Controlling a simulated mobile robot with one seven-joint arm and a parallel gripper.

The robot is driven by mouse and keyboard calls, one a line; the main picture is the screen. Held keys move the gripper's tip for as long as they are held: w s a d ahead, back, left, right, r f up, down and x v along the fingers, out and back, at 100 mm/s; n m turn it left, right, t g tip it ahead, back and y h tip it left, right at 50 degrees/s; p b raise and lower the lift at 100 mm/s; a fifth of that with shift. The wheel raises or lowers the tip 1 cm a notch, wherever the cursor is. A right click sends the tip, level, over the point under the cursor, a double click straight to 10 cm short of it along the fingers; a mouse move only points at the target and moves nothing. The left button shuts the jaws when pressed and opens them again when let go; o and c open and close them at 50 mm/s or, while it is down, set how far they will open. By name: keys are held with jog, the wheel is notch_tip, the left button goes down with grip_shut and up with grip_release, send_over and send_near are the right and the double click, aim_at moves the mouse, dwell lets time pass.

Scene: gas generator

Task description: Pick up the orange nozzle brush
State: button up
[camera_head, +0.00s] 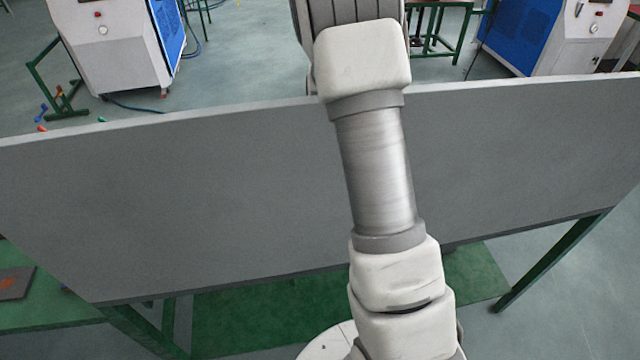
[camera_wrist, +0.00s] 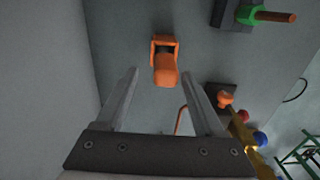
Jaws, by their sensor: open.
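In the wrist view, an orange object with a square, frame-like end and a rounded body (camera_wrist: 165,68) appears to be the orange nozzle brush. It lies beyond my fingertips, roughly between them in the picture. My gripper (camera_wrist: 160,77) is open, with its two fingers spread and nothing between them that I can see as held. The gap in depth between the fingertips and the orange object is hard to judge. In the head view my arm covers the middle, and neither my gripper nor the brush can be made out.
A green piece with a brown rod (camera_wrist: 263,16) sits on a dark block at upper right. Another orange piece (camera_wrist: 225,98) and yellow, blue and red parts lie right of my gripper. A large grey panel (camera_head: 200,190) spans the head view. A blue-and-white machine (camera_head: 115,45) stands behind.

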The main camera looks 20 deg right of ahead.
jog(key=f, duration=0.4)
jog(key=shift+w+a+f+p, duration=0.3)
jog(key=shift+w+a+f, duration=0.05)
jog(key=shift+w, duration=0.05)
grip_shut()
